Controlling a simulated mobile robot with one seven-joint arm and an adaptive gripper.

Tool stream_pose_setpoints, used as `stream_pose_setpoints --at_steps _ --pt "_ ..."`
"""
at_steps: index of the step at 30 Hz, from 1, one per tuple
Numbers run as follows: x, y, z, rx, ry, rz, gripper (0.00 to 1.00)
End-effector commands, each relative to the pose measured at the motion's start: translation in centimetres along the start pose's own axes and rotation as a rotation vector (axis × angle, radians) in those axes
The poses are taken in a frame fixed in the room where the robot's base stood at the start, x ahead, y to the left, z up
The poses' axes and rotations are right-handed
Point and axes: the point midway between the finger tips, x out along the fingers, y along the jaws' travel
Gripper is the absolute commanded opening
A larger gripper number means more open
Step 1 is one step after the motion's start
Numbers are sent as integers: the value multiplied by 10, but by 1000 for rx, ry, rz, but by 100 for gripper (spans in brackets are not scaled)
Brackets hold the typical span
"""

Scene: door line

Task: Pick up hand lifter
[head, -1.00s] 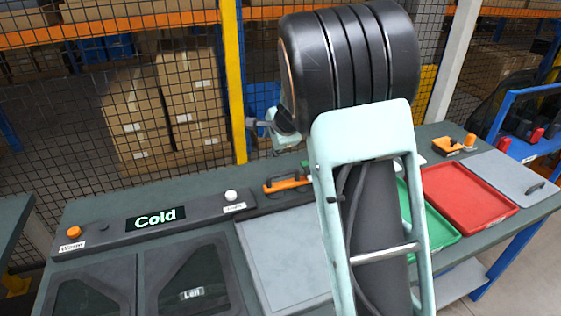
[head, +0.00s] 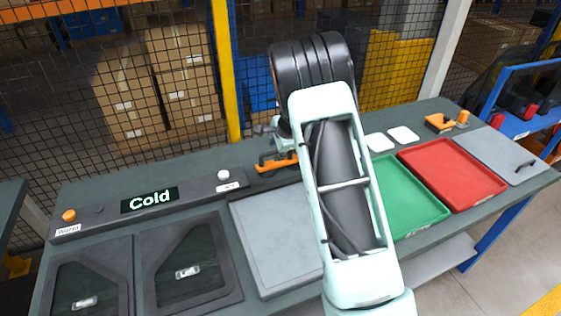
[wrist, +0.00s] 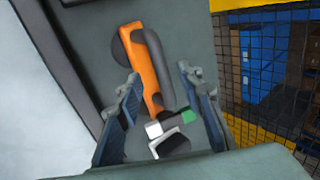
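The hand lifter (head: 277,164) is an orange bar with dark ends, lying on the dark bench behind the grey panel. In the wrist view its orange body (wrist: 143,62) runs lengthwise between my fingers, with a dark round pad at its far end. A dark grey strip lies along its right side; I cannot tell if it is a part or a shadow. A small white and green piece sits near its close end. My gripper (wrist: 157,74) is open, one finger on each side, with gaps visible. In the head view my arm hides the lifter's right end.
A grey panel (head: 270,245) lies in front of the lifter. A box with a "Cold" display (head: 150,200) is to the left. A green tray (head: 405,205), a red tray (head: 455,178) and a grey lid (head: 505,163) are to the right. A mesh fence (head: 180,100) stands behind the bench.

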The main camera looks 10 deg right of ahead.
Motion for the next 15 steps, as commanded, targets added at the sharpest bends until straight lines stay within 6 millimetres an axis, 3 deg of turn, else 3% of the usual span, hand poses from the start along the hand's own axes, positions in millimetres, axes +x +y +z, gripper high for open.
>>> stream_pose_setpoints --at_steps 9,15 --pt "36 -1 -1 0 1 2 34" --pt "47 -2 -1 0 1 0 34"
